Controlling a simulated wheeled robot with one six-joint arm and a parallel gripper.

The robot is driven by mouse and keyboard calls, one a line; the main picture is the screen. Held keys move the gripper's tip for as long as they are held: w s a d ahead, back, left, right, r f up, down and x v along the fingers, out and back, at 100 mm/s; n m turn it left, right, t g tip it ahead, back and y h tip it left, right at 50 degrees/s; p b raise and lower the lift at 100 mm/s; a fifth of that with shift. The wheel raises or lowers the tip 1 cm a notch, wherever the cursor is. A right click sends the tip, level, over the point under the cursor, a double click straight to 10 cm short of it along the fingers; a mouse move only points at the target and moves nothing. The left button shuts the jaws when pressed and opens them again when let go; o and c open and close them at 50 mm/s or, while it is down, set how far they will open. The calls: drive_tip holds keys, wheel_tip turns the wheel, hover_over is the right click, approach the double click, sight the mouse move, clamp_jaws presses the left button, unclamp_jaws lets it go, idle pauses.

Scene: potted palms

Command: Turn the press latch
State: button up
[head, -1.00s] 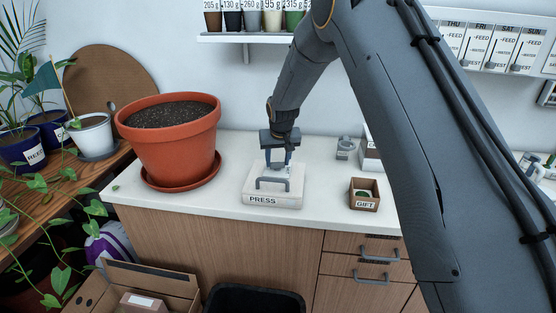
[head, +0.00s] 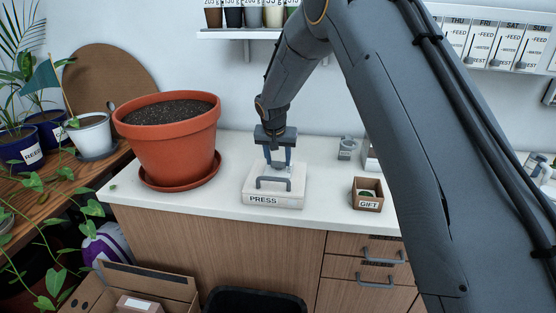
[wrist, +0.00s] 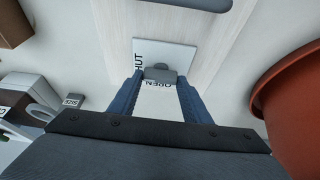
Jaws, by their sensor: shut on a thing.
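The press (head: 292,198) is a pale block marked PRESS on the white counter, with a grey bar handle (head: 273,183) on its front side. My gripper (head: 277,164) points down over it from behind the handle. In the wrist view, a small grey latch (wrist: 160,73) sits on a white plate (wrist: 178,50) lettered SHUT and OPEN. My gripper's blue fingers (wrist: 160,80) are shut on the latch, one on each side. The latch's exact angle is hard to tell, since the fingers hide part of it and of the lettering.
A big terracotta pot (head: 168,145) stands close on the left. A small GIFT box (head: 367,193) and a grey item (head: 347,149) stand to the right. A shelf of cups (head: 225,35) hangs above. The counter's front edge is just before the press.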

drive_tip(key=o, duration=1)
drive_tip(key=shift+o, duration=0.2)
drive_tip(key=shift+r, duration=0.1)
drive_tip(key=b+v, duration=0.1)
drive_tip(key=v, duration=0.6)
drive_tip(key=shift+s+r+b, duration=0.2)
drive_tip(key=shift+r+b, duration=0.05)
drive_tip(key=shift+b, duration=0.1)
